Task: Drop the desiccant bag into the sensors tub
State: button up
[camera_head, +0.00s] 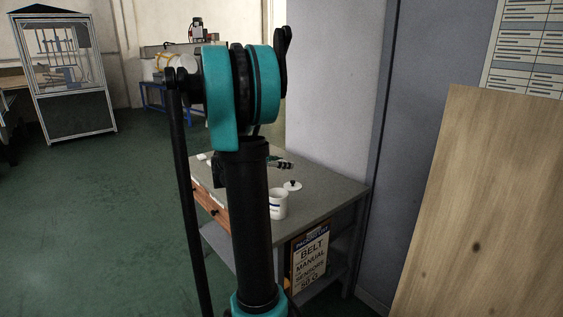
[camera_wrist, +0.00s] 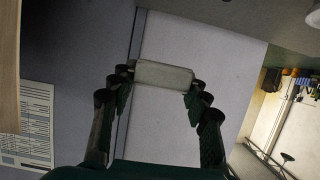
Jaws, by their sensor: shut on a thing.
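In the wrist view, my gripper (camera_wrist: 160,82) is shut on a pale, oblong block-like bag (camera_wrist: 163,75), which I take for the desiccant bag. It is held crosswise between the two fingertips, with a plain light wall behind it. In the head view, a white round tub (camera_head: 279,204) with a dark blue mark stands on the grey table (camera_head: 325,196), just right of my arm. Its label is too small to read. A white lid with a black knob (camera_head: 292,185) lies on the table behind it. My arm hides part of the table.
Small dark items (camera_head: 281,165) lie or hover near the table's back; I cannot tell which. A wooden panel (camera_head: 485,215) stands at right. A glazed cabinet (camera_head: 65,75) stands far left; green floor is open.

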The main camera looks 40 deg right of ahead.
jog(key=shift+f, duration=2.9)
jog(key=o, duration=1.3)
jog(key=v, duration=1.2)
